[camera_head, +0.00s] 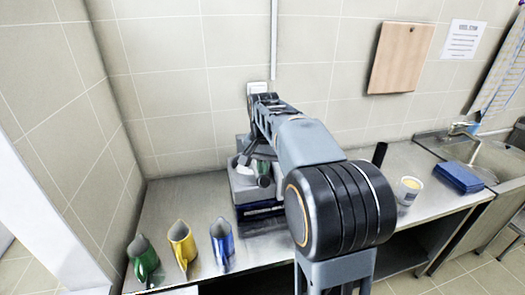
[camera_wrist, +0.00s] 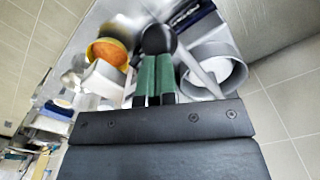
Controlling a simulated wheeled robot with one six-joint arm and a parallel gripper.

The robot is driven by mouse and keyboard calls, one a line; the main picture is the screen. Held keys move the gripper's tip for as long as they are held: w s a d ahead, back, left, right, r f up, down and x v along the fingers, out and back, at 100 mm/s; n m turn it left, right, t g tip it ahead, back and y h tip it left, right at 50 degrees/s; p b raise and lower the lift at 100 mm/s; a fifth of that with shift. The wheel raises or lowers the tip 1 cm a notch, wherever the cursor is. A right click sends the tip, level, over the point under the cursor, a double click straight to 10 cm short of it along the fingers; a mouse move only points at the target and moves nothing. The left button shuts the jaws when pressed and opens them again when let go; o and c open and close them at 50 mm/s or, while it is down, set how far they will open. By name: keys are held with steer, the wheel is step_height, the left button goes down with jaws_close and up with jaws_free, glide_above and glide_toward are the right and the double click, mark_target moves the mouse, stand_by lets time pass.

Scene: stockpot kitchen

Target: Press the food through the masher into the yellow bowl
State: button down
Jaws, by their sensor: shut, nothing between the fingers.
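The masher, a grey machine (camera_head: 243,187), stands on the counter under my arm, partly hidden by it. In the wrist view its round grey hopper (camera_wrist: 212,72) is at right, with a pale rim and a white interior. A black rounded knob (camera_wrist: 158,39) shows just beyond the fingertips; it also shows in the head view (camera_head: 265,182). My gripper (camera_wrist: 156,62) has green fingers, shut with nothing held, close to the knob; I cannot tell whether they touch. The yellow bowl (camera_wrist: 91,48), with orange-brown food in it, is at upper left in the wrist view. I cannot make it out in the head view.
Green (camera_head: 142,258), yellow (camera_head: 181,245) and blue (camera_head: 221,241) jugs stand at the counter's front left. A white tub (camera_head: 409,190), a black cylinder (camera_head: 380,154) and a blue box (camera_head: 458,178) are to the right, by the sink (camera_head: 470,150). A tiled wall is close behind.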

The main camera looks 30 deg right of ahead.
steer(key=shift+f+b, duration=0.7)
steer(key=shift+f, duration=0.5)
steer(key=shift+s+f, duration=0.1)
steer(key=shift+f, duration=0.1)
stand_by(1.3)
step_height(320, 180, up, 8)
steer(key=p, duration=0.6)
steer(key=shift+f, duration=0.25)
stand_by(1.0)
